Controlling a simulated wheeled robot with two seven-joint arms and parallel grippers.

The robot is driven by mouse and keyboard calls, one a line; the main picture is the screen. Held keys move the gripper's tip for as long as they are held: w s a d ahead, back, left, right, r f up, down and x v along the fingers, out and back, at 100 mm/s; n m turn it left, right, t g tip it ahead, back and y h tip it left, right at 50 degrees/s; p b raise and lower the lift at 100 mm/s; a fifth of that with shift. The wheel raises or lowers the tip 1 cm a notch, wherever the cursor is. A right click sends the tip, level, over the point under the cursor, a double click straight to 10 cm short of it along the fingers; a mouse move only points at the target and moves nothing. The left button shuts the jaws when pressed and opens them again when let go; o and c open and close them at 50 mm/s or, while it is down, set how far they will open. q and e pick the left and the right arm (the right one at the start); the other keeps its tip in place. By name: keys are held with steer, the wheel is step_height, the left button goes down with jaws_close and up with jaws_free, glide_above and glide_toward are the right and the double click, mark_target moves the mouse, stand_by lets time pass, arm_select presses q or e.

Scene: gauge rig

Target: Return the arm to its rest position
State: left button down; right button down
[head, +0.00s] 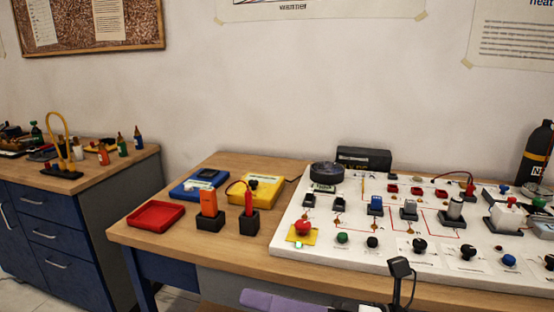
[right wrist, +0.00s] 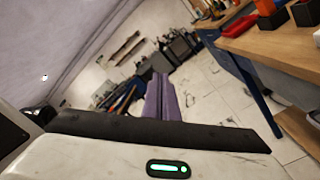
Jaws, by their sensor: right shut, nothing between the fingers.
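My right gripper (head: 250,298) shows at the bottom edge of the head view, its purple fingers pointing left in front of the workbench (head: 215,262). In the right wrist view its fingers (right wrist: 160,80) lie together with nothing between them. It is apart from everything on the bench, and the rest of that arm is mostly out of frame. My left gripper is not in view.
The white gauge board (head: 385,240) fills the bench's right side. A red tray (head: 157,216), an orange block in a black holder (head: 208,204) and a yellow meter (head: 258,189) stand left of it. Floor (right wrist: 205,85) shows beyond the fingers in the right wrist view.

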steer(key=w+d+f+m+t+h, duration=0.2)
steer(key=d+f+m+t+h, duration=0.6)
steer(key=m, duration=0.7)
steer(key=w+d+f+m+t+h, duration=0.2)
steer(key=d+f+m+t+h, duration=0.3)
steer(key=f+m, duration=0.8)
steer(key=s+d+f+m+g+h, duration=0.1)
steer(key=s+f+m+g, duration=0.3)
steer(key=s+f, duration=0.4)
steer(key=s+d+f+m+g+h, duration=0.1)
steer(key=s+d+f+m+g, duration=0.2)
steer(key=s+f+m+g, duration=0.2)
steer(key=s+f+m, duration=0.2)
steer(key=s+f, duration=0.2)
steer(key=f, duration=0.1)
steer(key=shift+s+d+f+h, duration=0.15)
steer(key=shift+d+f+h, duration=0.1)
steer(key=shift+d+h, duration=0.05)
